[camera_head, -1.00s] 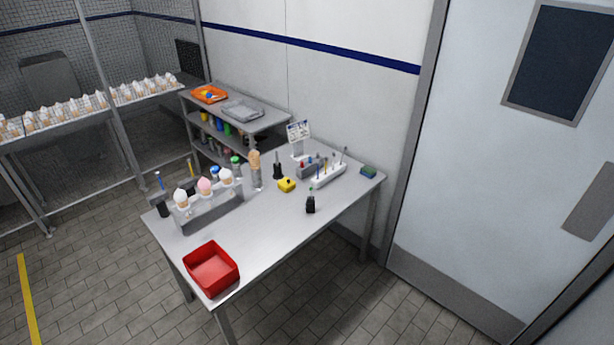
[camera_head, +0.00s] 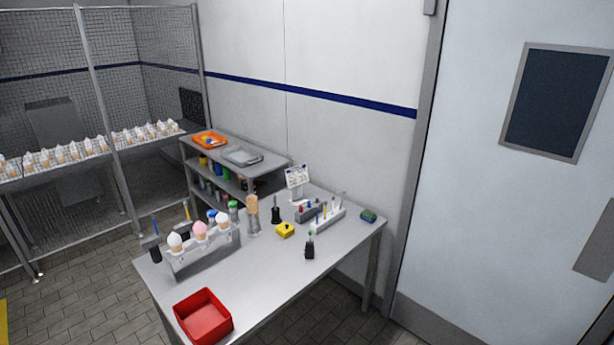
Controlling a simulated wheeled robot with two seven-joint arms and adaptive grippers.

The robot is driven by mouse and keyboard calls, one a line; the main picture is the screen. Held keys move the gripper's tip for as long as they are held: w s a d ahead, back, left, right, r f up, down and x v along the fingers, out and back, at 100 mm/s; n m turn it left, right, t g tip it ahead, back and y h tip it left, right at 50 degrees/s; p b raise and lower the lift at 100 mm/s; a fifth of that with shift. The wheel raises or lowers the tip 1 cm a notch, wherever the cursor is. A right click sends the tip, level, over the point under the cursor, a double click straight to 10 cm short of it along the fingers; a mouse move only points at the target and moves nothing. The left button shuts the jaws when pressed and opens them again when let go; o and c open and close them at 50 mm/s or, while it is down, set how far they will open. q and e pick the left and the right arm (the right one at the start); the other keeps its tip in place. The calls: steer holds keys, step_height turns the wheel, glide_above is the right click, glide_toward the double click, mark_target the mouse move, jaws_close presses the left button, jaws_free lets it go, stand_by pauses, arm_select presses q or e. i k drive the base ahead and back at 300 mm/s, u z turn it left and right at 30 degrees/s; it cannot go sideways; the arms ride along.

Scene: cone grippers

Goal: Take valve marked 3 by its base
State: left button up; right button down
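No valve with a readable mark 3 can be told apart in the head view; the items on the table are small. A black upright item with a narrow top (camera_head: 309,247) stands near the table's right front edge. A similar dark one (camera_head: 276,211) stands farther back. A grey rack (camera_head: 325,218) holds several small upright pieces with coloured parts, too small to read. A small sign (camera_head: 297,177) stands behind it, its print unreadable. Neither of my grippers is in view.
A shelf unit (camera_head: 262,168) stands behind, a door (camera_head: 480,200) at right. The table's front middle is clear.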

mark_target(309, 255)
steer(key=z, duration=1.3)
steer(key=i, duration=2.15)
steer(key=u, duration=2.75)
